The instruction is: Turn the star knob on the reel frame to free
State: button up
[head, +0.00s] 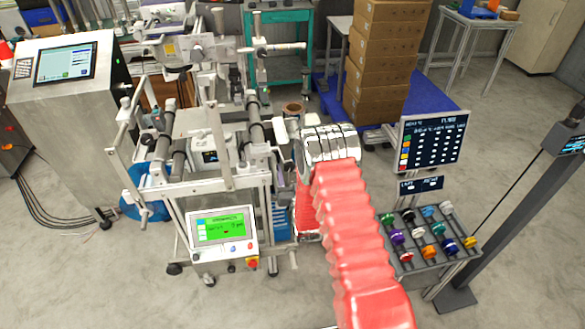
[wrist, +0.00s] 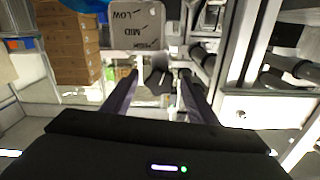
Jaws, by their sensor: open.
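The reel frame (head: 222,175) stands left of centre in the head view, with dark rollers and metal bars. In the wrist view a grey plate (wrist: 122,28) bears the inverted words LOW and MID and a third word that is hard to read. A small dark lobed knob (wrist: 158,82), apparently the star knob, is just below the plate. My gripper (wrist: 160,76) is open, one finger on either side of the knob, with gaps on both sides. I cannot tell its depth from the knob or the knob's setting. In the head view my arm hides the knob.
A green-screened control panel (head: 222,228) is on the frame's front. Stacked cardboard boxes (head: 382,60) stand on a blue pallet behind. A sign board (head: 431,143) and a rack of coloured spools (head: 428,235) stand to the right. Frame bars (wrist: 235,60) are close on the wrist view's right.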

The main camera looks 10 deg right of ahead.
jog(key=shift+w, duration=0.9)
jog(key=c, duration=1.1)
